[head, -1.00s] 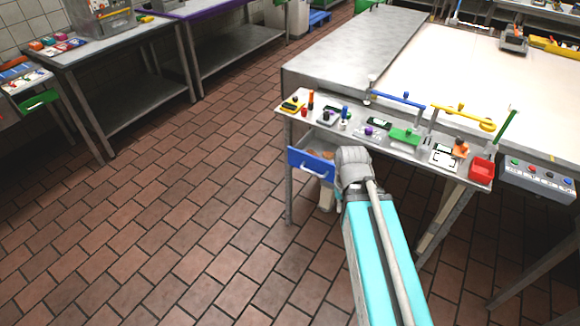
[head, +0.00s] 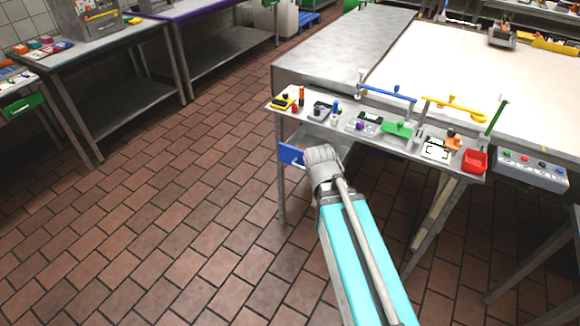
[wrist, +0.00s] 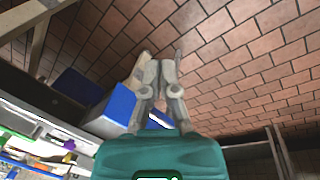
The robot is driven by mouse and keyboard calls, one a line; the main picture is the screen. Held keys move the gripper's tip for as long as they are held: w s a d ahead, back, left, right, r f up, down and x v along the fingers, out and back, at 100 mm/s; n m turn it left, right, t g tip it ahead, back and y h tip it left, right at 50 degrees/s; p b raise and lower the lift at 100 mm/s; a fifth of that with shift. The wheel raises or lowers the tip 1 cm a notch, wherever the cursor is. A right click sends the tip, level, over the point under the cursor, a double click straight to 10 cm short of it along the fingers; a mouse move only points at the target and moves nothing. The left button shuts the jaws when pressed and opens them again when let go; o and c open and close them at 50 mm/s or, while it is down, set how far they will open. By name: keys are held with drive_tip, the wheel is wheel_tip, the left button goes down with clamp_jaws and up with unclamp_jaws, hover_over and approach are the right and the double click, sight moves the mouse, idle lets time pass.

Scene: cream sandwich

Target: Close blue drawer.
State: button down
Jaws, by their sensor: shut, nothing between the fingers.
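The blue drawer (head: 291,154) is under the small-parts shelf at the near left corner of the big table. It stands out from under the shelf, and my arm covers the right part of its front. In the wrist view a blue panel, likely the drawer front (wrist: 120,104), lies close to the left of my gripper (wrist: 161,54). A small blue piece shows behind the finger bases. My gripper is shut and empty, pointing over the tiled floor. In the head view my wrist hides it. I cannot tell whether it touches the drawer.
The shelf (head: 385,142) above the drawer carries several small coloured parts and a red bin (head: 474,160). A button box (head: 530,168) hangs at its right. Table legs (head: 281,180) stand near the drawer. The tiled floor (head: 150,220) to the left is free.

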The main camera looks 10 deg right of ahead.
sight(290, 158)
drive_tip(key=w+a+f+n+t+h+b, duration=0.3)
drive_tip(key=w+f+n+t+h+b, duration=0.25)
drive_tip(key=w+f+n+b, duration=0.55)
drive_tip(key=w+a+r+n+t+h+b, duration=0.1)
drive_tip(key=w+a+n+t+b, duration=0.1)
drive_tip(key=a+n+t+b, duration=0.2)
drive_tip(key=w+a+r+n+t+h+b, duration=0.1)
drive_tip(key=w+a+n+t+h+b, duration=0.1)
drive_tip(key=a+n+b, duration=0.7)
drive_tip(key=shift+w+a+r+n+t+b, duration=0.25)
drive_tip(key=shift+w+n+t+b, duration=0.5)
drive_tip(key=shift+n+t, duration=0.5)
drive_tip(key=x, duration=1.4)
drive_tip(key=shift+s, duration=0.1)
drive_tip(key=shift+d, duration=0.15)
